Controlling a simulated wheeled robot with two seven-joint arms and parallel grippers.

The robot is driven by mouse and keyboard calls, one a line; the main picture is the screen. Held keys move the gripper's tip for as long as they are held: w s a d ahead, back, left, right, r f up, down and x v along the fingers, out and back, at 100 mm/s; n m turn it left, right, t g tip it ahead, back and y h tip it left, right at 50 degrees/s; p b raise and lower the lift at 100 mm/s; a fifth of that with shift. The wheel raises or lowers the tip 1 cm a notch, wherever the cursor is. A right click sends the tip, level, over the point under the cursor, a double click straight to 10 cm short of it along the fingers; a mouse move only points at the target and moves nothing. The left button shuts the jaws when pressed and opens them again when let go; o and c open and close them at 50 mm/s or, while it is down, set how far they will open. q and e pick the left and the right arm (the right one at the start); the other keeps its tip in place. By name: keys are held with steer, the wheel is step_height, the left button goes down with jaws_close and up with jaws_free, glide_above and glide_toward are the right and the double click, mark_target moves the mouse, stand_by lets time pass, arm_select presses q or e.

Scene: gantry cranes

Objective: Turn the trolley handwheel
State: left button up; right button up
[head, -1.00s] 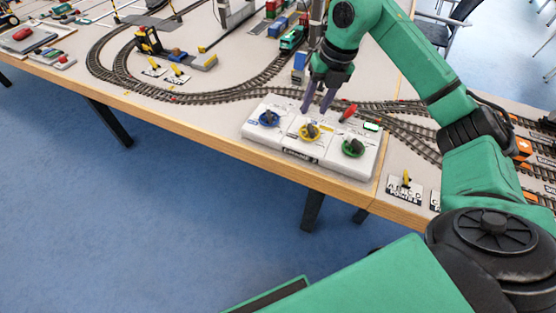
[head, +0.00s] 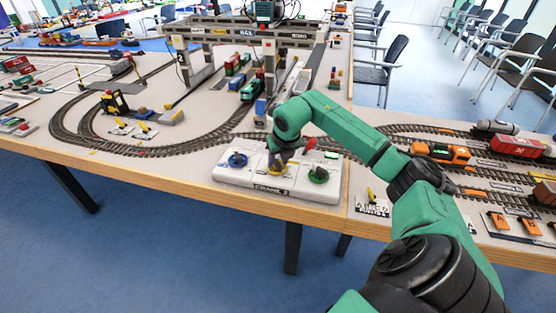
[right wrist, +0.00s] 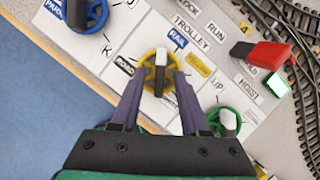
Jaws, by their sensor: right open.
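A white control box (head: 225,175) at the table's front edge carries three handwheels. The middle one is the yellow trolley handwheel (head: 276,171), with a dark crank grip across it. In the right wrist view this yellow wheel (right wrist: 146,80) lies beside the printed word TROLLEY. My right gripper (right wrist: 161,78) is open, with its two purple fingers one on either side of the wheel's grip; I cannot tell whether they touch it. In the head view my right gripper partly hides the wheel. My left gripper is not in view.
The blue handwheel (head: 237,160) is left of the yellow one and the green handwheel (head: 318,176) is right of it. A red lever (right wrist: 262,53) stands behind the wheels. A gantry crane (head: 240,32) and curved train tracks (head: 150,148) lie beyond.

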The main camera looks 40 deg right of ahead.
steer(key=shift+w+f, duration=0.1)
steer(key=shift+f, duration=0.15)
jaws_close()
